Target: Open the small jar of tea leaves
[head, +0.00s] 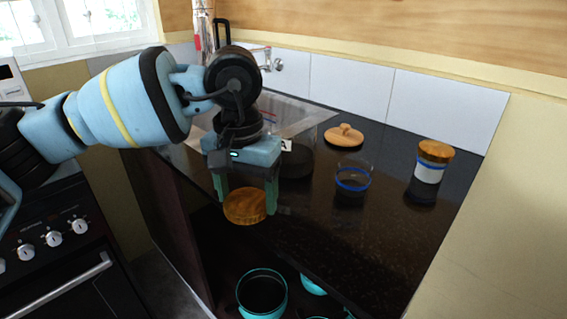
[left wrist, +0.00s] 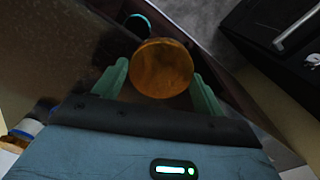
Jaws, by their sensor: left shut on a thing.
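My left gripper (head: 245,205) is shut on a round wooden lid (head: 245,207), held above the front edge of the counter. In the left wrist view the lid (left wrist: 162,68) sits between the two green fingertips. A clear glass jar (head: 353,178) with a blue band stands on the counter to the right of the gripper, with no lid on top. Further right, another jar (head: 429,172) with a pale body and blue band has a wooden lid on. I cannot tell from labels which jar holds tea leaves. My right gripper is not in view.
A light wooden knobbed lid (head: 344,136) lies on the black counter (head: 400,232) at the back. A dark round thing (head: 297,162) is partly hidden behind the gripper. Turquoise pots (head: 262,292) are below the counter. An oven (head: 65,265) stands at the left.

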